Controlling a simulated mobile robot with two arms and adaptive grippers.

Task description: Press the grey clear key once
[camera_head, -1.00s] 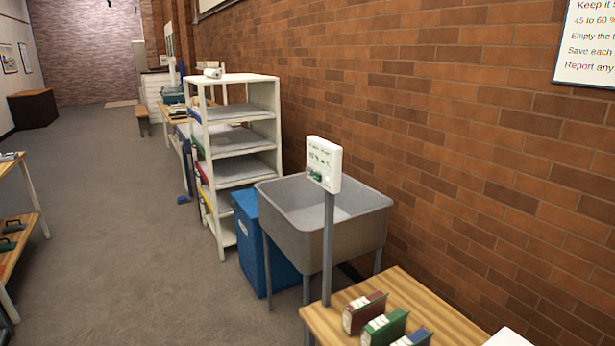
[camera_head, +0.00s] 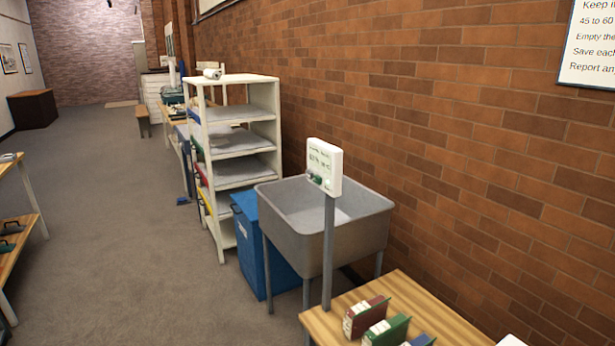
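A small white panel (camera_head: 324,166) stands on a grey post (camera_head: 328,250) in front of the sink. It has dark text and a few small keys along its lower edge, some of them green. The keys are too small to make out a grey clear key for certain. Neither of my grippers shows in the head view.
A grey sink (camera_head: 358,240) and a blue bin (camera_head: 262,258) stand by the brick wall, with a white shelf unit (camera_head: 245,130) behind. A wooden table (camera_head: 410,296) with several coloured box files (camera_head: 385,331) is at front right.

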